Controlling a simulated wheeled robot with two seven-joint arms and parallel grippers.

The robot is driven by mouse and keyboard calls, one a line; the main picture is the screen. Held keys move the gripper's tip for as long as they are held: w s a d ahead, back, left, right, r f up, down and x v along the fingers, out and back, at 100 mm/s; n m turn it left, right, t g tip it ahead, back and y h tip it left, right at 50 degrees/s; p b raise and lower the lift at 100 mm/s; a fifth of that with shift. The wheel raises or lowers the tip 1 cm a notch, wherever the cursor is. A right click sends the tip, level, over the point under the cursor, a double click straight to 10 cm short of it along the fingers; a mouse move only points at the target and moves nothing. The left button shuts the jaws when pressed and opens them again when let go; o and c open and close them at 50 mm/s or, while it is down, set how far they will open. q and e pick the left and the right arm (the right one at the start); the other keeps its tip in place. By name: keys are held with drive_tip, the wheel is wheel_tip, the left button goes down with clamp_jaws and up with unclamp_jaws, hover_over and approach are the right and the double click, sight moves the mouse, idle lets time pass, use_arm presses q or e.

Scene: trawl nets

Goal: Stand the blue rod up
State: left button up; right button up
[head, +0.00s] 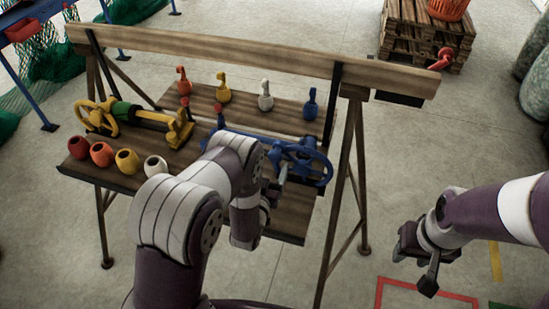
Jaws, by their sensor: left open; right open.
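A blue mechanism with a handwheel (317,167) lies along the right part of the wooden bench, partly hidden behind my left arm. A short blue stem with a red knob (220,108) shows at its left end. I cannot tell for certain which part is the blue rod, or its full tilt. A small blue hooked piece (310,104) stands upright on the back shelf. My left gripper (277,186) is open over the bench front, close to the blue mechanism; contact cannot be told. My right gripper (419,264) is open and empty, away from the bench over the floor.
A yellow mechanism (150,121) lies at the left. Red, yellow and white hooked pieces (224,88) stand on the back shelf. Several round pots (127,160) line the front left. A wooden beam (230,52) spans above the back.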

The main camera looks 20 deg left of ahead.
sight(275, 159)
use_arm(q)
drive_tip(key=w, duration=0.3)
drive_tip(key=shift+r, duration=0.1)
use_arm(e)
drive_tip(key=shift+s+a+r, duration=0.1)
drive_tip(key=shift+s+r, duration=0.05)
drive_tip(key=shift+r, duration=0.15)
use_arm(q)
drive_tip(key=shift+w, duration=0.1)
